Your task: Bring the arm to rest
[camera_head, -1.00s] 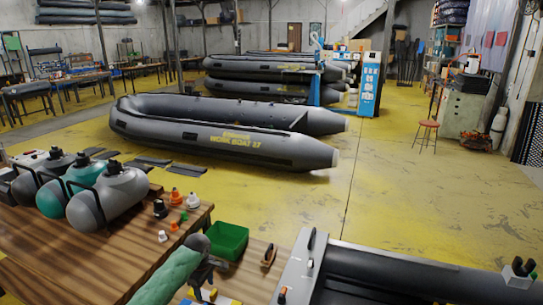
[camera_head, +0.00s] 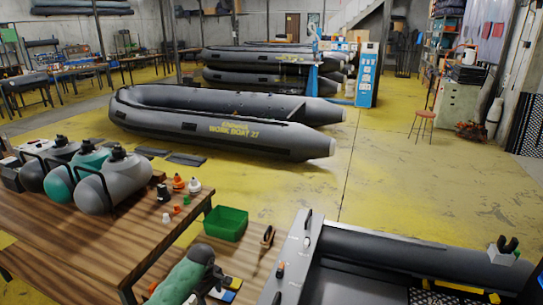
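My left arm, with a mottled green link and a dark grey joint, shows at the bottom left of the head view, over the edge of the wooden table (camera_head: 85,225). Its grey gripper end (camera_head: 216,287) points down beside small blue and yellow things. Its fingertips are not clear, so I cannot tell whether it is open or shut. I see nothing clearly held.
Grey and teal tanks (camera_head: 112,180) and small orange and white fittings stand on the table. A green bin (camera_head: 226,223) is near its right end. A grey boat (camera_head: 410,262) lies front right. A larger inflatable boat (camera_head: 225,125) lies on the open yellow floor.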

